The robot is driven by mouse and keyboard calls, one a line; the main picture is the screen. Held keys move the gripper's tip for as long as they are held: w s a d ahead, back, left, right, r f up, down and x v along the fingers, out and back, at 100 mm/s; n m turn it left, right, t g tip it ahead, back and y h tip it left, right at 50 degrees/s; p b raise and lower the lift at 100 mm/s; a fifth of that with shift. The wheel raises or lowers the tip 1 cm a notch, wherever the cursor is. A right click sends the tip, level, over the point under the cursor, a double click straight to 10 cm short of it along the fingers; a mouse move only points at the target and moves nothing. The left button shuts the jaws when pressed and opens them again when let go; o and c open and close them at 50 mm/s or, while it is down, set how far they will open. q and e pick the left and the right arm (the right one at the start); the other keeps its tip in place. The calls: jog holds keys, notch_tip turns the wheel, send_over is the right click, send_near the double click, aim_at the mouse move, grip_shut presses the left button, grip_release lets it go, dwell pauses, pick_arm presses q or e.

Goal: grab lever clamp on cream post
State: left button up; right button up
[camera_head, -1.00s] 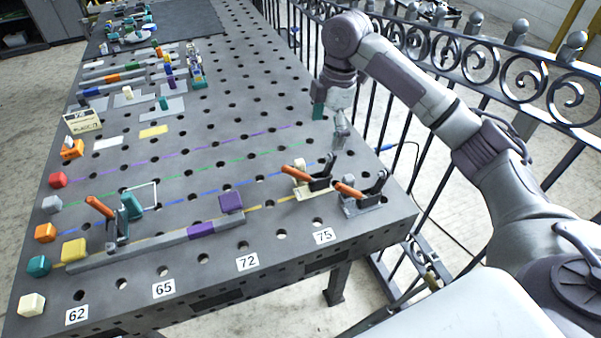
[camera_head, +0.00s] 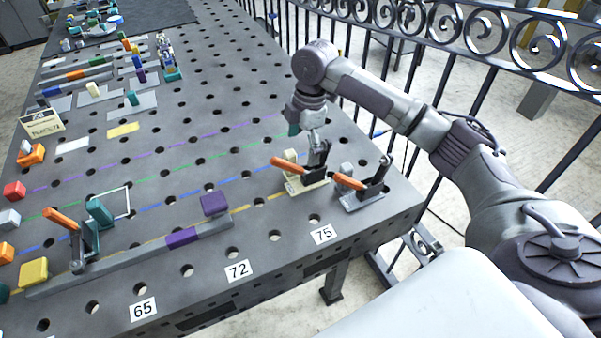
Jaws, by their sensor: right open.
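The lever clamp with the cream base (camera_head: 308,187) stands near the right front corner of the metal table. Its orange lever (camera_head: 288,166) points left, and a cream block-like post (camera_head: 290,156) shows just behind the lever. My right gripper (camera_head: 318,150) hangs from above at the dark bracket of this clamp. It is open; its fingertips overlap the bracket in the picture, so I cannot tell whether they touch it. A second clamp with a grey base (camera_head: 362,198), orange lever and grey post stands just to the right. My left gripper is out of view.
A third orange-levered clamp (camera_head: 76,238) stands at the left beside a long grey bar (camera_head: 130,258) with a purple part. A purple block (camera_head: 214,204) sits near the bar's right end. An iron railing (camera_head: 440,90) runs behind the table. The perforated table middle is mostly clear.

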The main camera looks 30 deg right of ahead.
aim_at(298, 177)
jog(key=shift+w+a+f, duration=0.1)
jog(key=shift+w+f, duration=0.05)
jog(key=shift+f, duration=0.75)
notch_tip(298, 177, down, 4)
jog(key=shift+a+f+p, duration=0.1)
jog(key=shift+a+p, duration=0.05)
jog(key=shift+p, duration=0.45)
jog(key=shift+a+f, duration=0.1)
jog(key=shift+f, duration=0.45)
jog(key=c, duration=1.8)
jog(key=shift+o, duration=0.2)
jog(key=shift+r, duration=0.15)
